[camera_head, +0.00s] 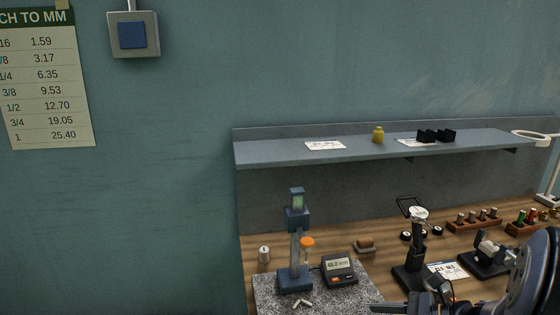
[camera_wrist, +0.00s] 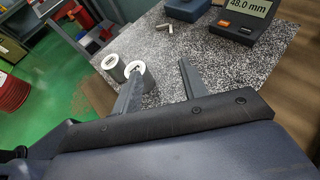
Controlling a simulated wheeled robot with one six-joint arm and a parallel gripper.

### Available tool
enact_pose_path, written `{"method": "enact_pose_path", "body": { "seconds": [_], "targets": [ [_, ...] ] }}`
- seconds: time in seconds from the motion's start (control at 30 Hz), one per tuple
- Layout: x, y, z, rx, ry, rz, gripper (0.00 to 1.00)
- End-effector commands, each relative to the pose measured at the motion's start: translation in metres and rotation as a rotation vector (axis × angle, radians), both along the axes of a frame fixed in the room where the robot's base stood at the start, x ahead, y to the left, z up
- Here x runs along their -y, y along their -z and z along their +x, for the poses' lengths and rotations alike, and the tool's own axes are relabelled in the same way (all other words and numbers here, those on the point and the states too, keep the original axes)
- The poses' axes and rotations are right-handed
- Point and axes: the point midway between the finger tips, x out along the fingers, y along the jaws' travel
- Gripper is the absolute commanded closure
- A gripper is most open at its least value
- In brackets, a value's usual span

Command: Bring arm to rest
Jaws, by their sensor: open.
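My gripper (camera_head: 376,308) is at the bottom of the head view, low over the front right of the speckled granite plate (camera_head: 268,290). In the wrist view its two grey fingers (camera_wrist: 158,82) stand apart with only plate between them, so it is open and empty. Two metal cylinders (camera_wrist: 112,66) with pale tops stand close together near the left finger in the wrist view; the finger partly overlaps one, and I cannot tell whether they touch. My dark blue arm (camera_head: 535,280) fills the lower right corner of the head view.
A blue height gauge (camera_head: 295,250) and a digital readout (camera_head: 339,269) stand on the plate, with small pins (camera_head: 303,303) nearby. A black stand (camera_head: 412,270) and wooden racks (camera_head: 474,222) stand to the right. A grey shelf (camera_head: 370,150) overhangs the bench. Green floor (camera_wrist: 60,60) lies beyond the edge.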

Motion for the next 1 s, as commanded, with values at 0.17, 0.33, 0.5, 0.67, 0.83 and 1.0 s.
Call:
{"method": "enact_pose_path", "body": {
  "seconds": [0.17,0.33,0.5,0.67,0.83,1.0],
  "targets": [
    [-0.029,-0.001,0.015,-0.001,-0.002,0.000,0.59],
    [-0.049,-0.001,0.026,0.000,0.001,0.000,0.59],
    [-0.060,0.000,0.032,0.000,0.004,0.000,0.59],
    [-0.063,0.000,0.034,0.000,0.004,0.000,0.59],
    [-0.063,0.000,0.034,-0.001,0.006,0.000,0.59],
    [-0.063,0.000,0.034,0.001,0.006,-0.003,0.59]
  ]
}}
